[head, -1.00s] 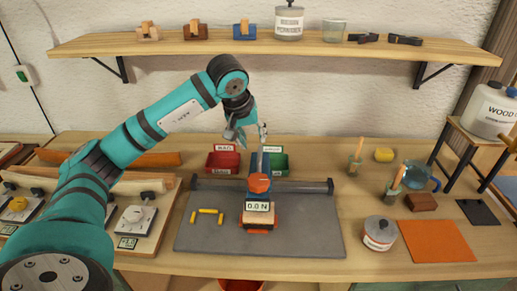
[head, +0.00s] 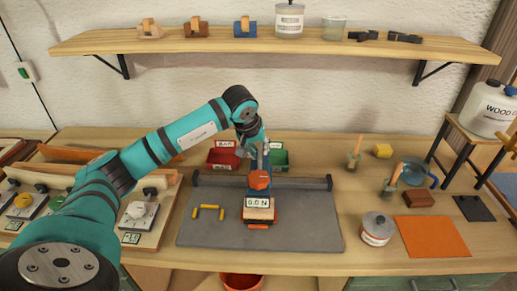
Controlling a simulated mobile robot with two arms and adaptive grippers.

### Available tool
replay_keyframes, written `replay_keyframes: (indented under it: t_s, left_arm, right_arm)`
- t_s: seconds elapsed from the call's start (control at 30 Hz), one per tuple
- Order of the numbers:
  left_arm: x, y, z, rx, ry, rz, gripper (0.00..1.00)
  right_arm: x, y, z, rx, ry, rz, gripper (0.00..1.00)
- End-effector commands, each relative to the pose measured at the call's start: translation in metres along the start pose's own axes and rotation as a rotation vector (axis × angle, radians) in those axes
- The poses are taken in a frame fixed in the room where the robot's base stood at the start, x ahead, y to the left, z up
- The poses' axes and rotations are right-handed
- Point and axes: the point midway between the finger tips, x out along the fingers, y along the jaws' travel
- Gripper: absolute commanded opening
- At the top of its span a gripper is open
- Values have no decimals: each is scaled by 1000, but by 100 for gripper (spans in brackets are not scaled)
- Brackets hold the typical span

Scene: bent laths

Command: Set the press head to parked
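The press stands at the middle of a grey mat (head: 310,225). It has a blue upright, an orange head (head: 259,180) and a display (head: 257,202) reading "0.0 N". Below the display is a wood-and-orange block (head: 259,215). A thin upright part rises behind the head, partly hidden by my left gripper (head: 257,148). The gripper points down beside or at the top of this part, above the orange head. Its fingers are small and overlap the press, so I cannot tell whether they touch or grip it. My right gripper is out of view.
A red bin (head: 223,158) and a green bin (head: 280,159) stand behind the press. A dark bar (head: 300,183) crosses the mat's back. Yellow pieces (head: 209,207) lie left of the press. A tin (head: 377,229) stands right. The mat's right side is clear.

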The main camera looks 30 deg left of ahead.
Motion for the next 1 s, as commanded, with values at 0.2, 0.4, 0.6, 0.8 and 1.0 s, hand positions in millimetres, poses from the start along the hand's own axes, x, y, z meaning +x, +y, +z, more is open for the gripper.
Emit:
replay_keyframes:
  t_s: [0.2, 0.4, 0.6, 0.8, 1.0]
  left_arm:
    - [0, 0, 0, 0, 0, 0, 0]
    - [0, 0, 0, 0, 1, 0, 0]
    - [0, 4, 0, 0, 1, 1, 0]
    - [5, 33, 3, 3, 2, 6, 0]
    - [15, 86, 7, 4, 3, 9, 0]
  right_arm:
    - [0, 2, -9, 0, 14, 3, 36]
    - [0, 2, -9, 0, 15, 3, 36]
    - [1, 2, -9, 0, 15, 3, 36]
    - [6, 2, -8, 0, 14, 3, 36]
    - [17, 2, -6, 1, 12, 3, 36]
